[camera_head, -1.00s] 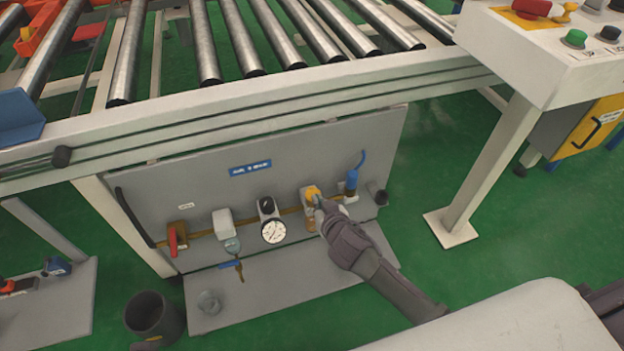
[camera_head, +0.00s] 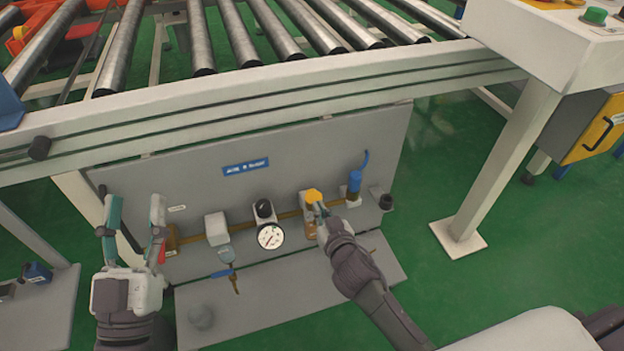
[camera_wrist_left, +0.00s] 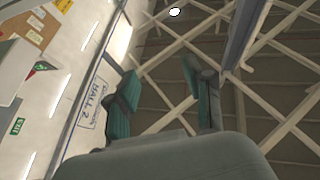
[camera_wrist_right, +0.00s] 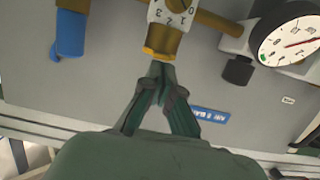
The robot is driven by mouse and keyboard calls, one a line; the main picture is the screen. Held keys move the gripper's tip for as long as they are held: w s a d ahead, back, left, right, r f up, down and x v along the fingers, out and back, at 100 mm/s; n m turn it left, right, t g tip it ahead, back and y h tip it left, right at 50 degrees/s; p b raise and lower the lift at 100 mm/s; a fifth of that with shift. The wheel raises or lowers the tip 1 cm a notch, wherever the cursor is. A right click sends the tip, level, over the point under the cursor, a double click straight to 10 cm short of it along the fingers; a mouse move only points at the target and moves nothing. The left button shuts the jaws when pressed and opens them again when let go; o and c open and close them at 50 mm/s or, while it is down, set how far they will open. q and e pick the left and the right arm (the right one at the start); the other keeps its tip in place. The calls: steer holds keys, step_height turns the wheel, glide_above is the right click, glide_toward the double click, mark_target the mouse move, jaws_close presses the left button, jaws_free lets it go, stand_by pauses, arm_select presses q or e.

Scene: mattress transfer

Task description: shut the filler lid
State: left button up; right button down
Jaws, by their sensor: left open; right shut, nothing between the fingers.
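The yellow filler lid (camera_head: 314,195) sits on top of the oiler unit with an amber bowl (camera_head: 311,229) on the grey panel. In the right wrist view the unit's numbered white dial (camera_wrist_right: 172,13) shows, with the yellow-rimmed top (camera_wrist_right: 162,42) facing my fingers. I cannot tell whether the lid is fully down. My right gripper (camera_head: 320,208) is shut and empty. Its fingertips (camera_wrist_right: 157,70) are right beside the lid; contact is unclear. My left gripper (camera_head: 133,212) is open and empty, raised before the panel's left end.
A pressure gauge (camera_head: 270,236), a white unit (camera_head: 217,228) and a blue fitting (camera_head: 354,185) flank the oiler. The red valve handle (camera_head: 162,253) is partly behind my left gripper. The roller conveyor's frame (camera_head: 260,105) runs above; a white post (camera_head: 500,165) stands at right.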

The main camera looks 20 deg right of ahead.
arm_select(q)
steer(key=shift+s+a+r+t+h, duration=0.1)
steer(key=shift+s+r+t+h, duration=0.05)
steer(key=shift+s+r+t, duration=0.5)
steer(key=shift+s+r+t+h, duration=0.15)
steer(key=shift+s+r+t, duration=0.25)
steer(key=shift+r+t, duration=0.35)
steer(key=w+f+g+y+p, duration=0.2)
steer(key=w+f+g, duration=0.1)
steer(key=f+g, duration=0.4)
steer(key=s+a+f+g+y+p, duration=0.1)
steer(key=s+f+g, duration=0.3)
steer(key=f, duration=0.4)
steer(key=s+a+f+g+y+p, duration=0.2)
steer(key=s+a+f+g+p, duration=0.1)
steer(key=f+g, duration=0.3)
step_height(320, 180, down, 2)
steer(key=shift+s+a+f+n+g+y, duration=0.1)
steer(key=shift+s+a+n+g+y, duration=0.25)
steer(key=shift+s+a, duration=0.5)
arm_select(e)
steer(key=s+r, duration=0.6)
steer(key=s, duration=0.3)
steer(key=shift+s+d+r, duration=0.15)
steer(key=shift+s+d, duration=0.05)
steer(key=shift+s, duration=0.15)
arm_select(q)
steer(key=shift+d, duration=0.1)
arm_select(e)
steer(key=shift+d, duration=0.1)
